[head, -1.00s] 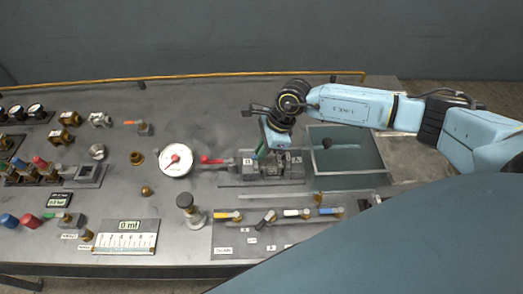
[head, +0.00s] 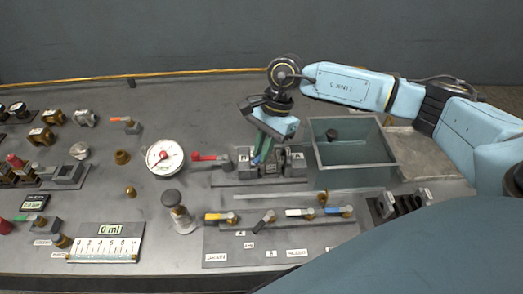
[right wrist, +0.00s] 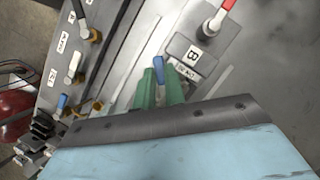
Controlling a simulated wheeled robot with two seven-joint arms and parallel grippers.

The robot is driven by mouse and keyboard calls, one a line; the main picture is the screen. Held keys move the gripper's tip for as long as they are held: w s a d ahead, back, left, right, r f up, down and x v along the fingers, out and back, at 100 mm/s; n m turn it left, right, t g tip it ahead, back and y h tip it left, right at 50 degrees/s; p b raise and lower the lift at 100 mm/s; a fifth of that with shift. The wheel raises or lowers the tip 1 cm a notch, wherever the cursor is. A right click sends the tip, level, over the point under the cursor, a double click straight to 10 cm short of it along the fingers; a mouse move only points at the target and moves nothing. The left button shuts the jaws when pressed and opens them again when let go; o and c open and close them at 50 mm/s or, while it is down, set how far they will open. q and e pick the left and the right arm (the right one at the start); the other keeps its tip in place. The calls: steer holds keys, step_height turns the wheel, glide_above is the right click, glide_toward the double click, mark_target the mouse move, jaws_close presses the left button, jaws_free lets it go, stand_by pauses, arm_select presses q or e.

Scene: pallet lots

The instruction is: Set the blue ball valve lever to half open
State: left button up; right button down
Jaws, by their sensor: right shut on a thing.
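My right gripper (head: 262,150) comes down from the right arm onto the dark valve block marked B and A (head: 298,162). In the right wrist view its green fingers (right wrist: 160,88) are shut on a blue lever (right wrist: 159,68), whose tip shows between them. The lever stands beside the grey block labelled B (right wrist: 193,53). The fingers and hand hide the rest of the lever, so its exact angle is hard to tell. My left gripper is not in view.
A red lever (head: 205,157) and a round gauge (head: 164,157) stand left of the block. An open clear tank (head: 350,172) stands right of it. A front panel (head: 225,240) carries several levers, including another blue one (head: 338,210). A capped post (head: 176,210) stands nearby.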

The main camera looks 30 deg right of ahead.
stand_by(0.4)
steer(key=c, duration=1.5)
jaws_free()
steer(key=shift+o, duration=0.2)
steer(key=v, duration=1.3)
steer(key=shift+r+b, duration=0.25)
steer(key=shift+b, duration=0.15)
